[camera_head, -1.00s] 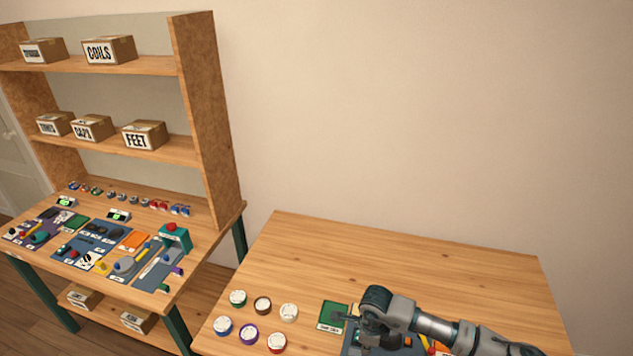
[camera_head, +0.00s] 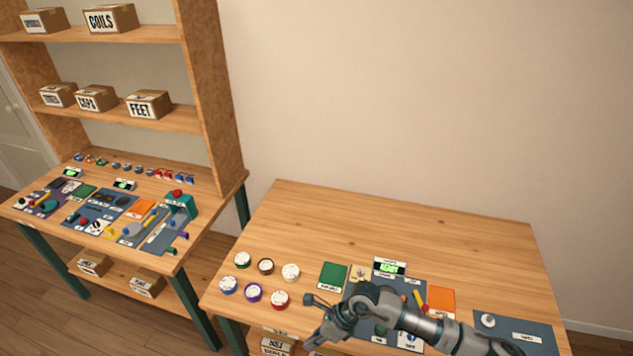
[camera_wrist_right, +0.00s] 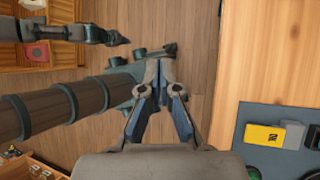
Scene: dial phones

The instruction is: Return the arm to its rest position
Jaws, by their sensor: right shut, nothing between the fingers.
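My right arm (camera_head: 430,322) comes in from the lower right in the head view and bends downward over the front of the right table. My right gripper (camera_head: 314,340) is at its end, by the table's front edge, and is small there. In the right wrist view, the fingers of the right gripper (camera_wrist_right: 159,78) come together at the tips with nothing between them. They are over the floor, to the left of the tabletop edge. My left gripper does not show in the head view.
The right table (camera_head: 400,220) carries several round dials (camera_head: 253,292), a green card (camera_head: 333,277), an orange card (camera_head: 441,300) and a lit display (camera_head: 389,267). Its back half is clear. A shelf workbench (camera_head: 210,100) stands at left. A yellow block (camera_wrist_right: 264,136) lies on a mat.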

